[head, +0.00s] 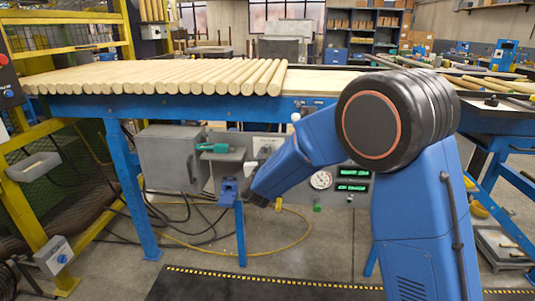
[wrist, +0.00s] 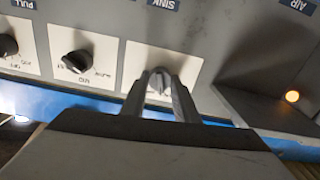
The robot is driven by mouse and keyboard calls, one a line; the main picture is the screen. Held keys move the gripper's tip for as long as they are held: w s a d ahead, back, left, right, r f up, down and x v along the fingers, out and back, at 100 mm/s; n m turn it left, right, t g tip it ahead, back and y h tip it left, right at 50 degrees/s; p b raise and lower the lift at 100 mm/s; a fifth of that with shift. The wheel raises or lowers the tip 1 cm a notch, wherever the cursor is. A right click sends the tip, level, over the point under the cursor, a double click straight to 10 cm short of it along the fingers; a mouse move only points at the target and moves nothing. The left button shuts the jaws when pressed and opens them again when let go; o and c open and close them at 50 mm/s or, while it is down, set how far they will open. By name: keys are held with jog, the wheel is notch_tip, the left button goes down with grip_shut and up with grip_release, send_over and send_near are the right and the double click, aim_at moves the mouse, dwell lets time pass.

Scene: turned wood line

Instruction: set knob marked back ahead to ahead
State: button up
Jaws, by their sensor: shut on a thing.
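The knob's pointer direction is hard to tell. In the head view, my blue arm reaches down to the panel, and the gripped knob cannot be made out there.
Two black knobs on white plates, one nearer (wrist: 76,62) and one farther left (wrist: 8,46), sit beside the gripped knob. A lit round lamp (wrist: 292,96) is at right. In the head view, turned wood rods (head: 160,77) lie on the blue-framed table above the panel.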

jog(key=m, duration=0.4)
jog(key=shift+m, duration=2.8)
jog(key=o, duration=1.1)
jog(key=shift+c, duration=0.2)
jog(key=shift+s, duration=0.1)
jog(key=s, duration=1.7)
jog(key=shift+s+a, duration=0.15)
jog(key=shift+a, duration=0.1)
